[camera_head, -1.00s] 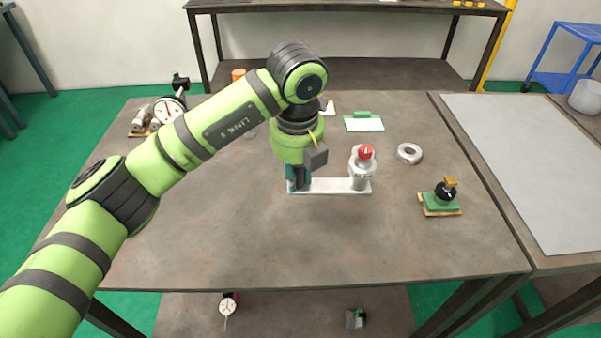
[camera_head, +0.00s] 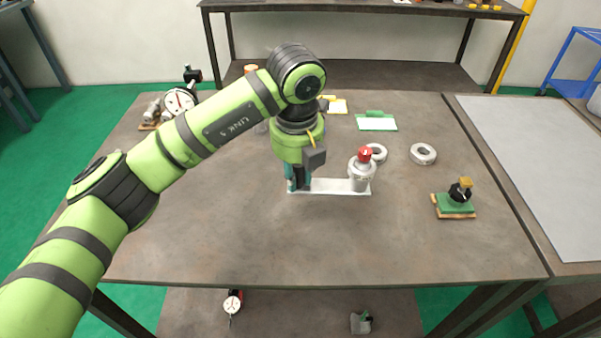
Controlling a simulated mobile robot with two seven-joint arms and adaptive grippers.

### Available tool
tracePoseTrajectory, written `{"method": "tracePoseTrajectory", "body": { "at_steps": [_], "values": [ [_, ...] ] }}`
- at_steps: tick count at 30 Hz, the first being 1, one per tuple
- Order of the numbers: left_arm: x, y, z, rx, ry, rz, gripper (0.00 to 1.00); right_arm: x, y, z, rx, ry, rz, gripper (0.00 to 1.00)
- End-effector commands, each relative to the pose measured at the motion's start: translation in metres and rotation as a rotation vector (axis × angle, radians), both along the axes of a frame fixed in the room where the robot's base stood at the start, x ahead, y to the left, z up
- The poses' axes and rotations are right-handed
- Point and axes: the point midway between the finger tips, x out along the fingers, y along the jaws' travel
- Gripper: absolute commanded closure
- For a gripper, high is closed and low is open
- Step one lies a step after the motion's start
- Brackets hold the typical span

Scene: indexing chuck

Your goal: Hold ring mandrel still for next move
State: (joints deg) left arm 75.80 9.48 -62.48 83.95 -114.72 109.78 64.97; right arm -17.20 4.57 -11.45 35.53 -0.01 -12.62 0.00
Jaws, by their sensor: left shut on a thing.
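My left gripper (camera_head: 299,180) points down over the middle of the table and is shut on a teal upright part at the left end of a flat white bar. An upright grey cylinder with a red top, which I take as the ring mandrel (camera_head: 360,177), stands at the bar's right end. The white bar (camera_head: 330,187) looks level; I cannot tell whether it touches the table. The gripper's fingers are largely hidden by its own body. My right gripper is not in view.
Two metal rings lie behind and right of the mandrel, one partly hidden (camera_head: 378,154) and one clear (camera_head: 423,154). A dial gauge (camera_head: 180,101) stands at back left. The table's front (camera_head: 300,245) is clear.

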Motion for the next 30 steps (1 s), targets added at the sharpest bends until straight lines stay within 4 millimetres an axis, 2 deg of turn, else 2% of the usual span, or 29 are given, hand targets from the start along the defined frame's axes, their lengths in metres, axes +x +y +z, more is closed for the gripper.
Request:
{"method": "tracePoseTrajectory", "body": {
  "at_steps": [30],
  "values": [
    [0.009,0.019,-0.02,-0.002,-0.002,0.0,1.0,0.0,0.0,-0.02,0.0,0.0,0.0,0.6]
  ]
}}
